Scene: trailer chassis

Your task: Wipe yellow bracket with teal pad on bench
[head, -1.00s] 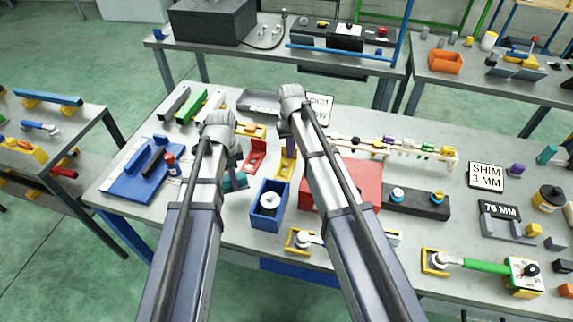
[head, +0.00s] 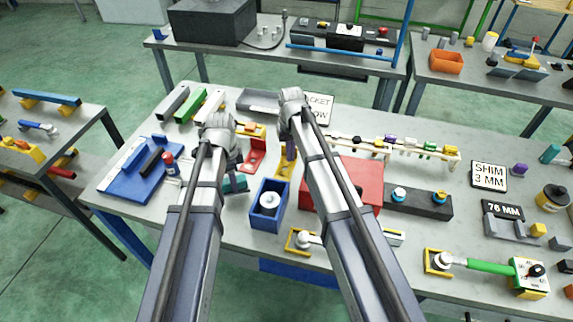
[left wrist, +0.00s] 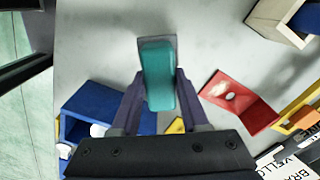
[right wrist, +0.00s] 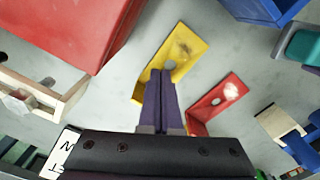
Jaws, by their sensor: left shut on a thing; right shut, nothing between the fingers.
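The yellow bracket (right wrist: 187,52) lies on the grey bench; a dark smudge shows on its plate near a round hole. It also shows in the head view (head: 284,170), partly hidden by my right gripper. My right gripper (right wrist: 160,78) is shut and empty, its fingertips over the lower part of the yellow bracket; I cannot tell if they touch it. My left gripper (left wrist: 159,95) is shut on the teal pad (left wrist: 160,72), left of the yellow bracket in the head view (head: 237,185). I cannot tell whether the pad touches the bench.
A red bracket (right wrist: 220,97) lies beside the yellow one, with a whitish spot on it. A blue bin (head: 268,206) stands in front of the brackets, and a red block (head: 358,180) to the right. A blue board (head: 140,172) lies to the left.

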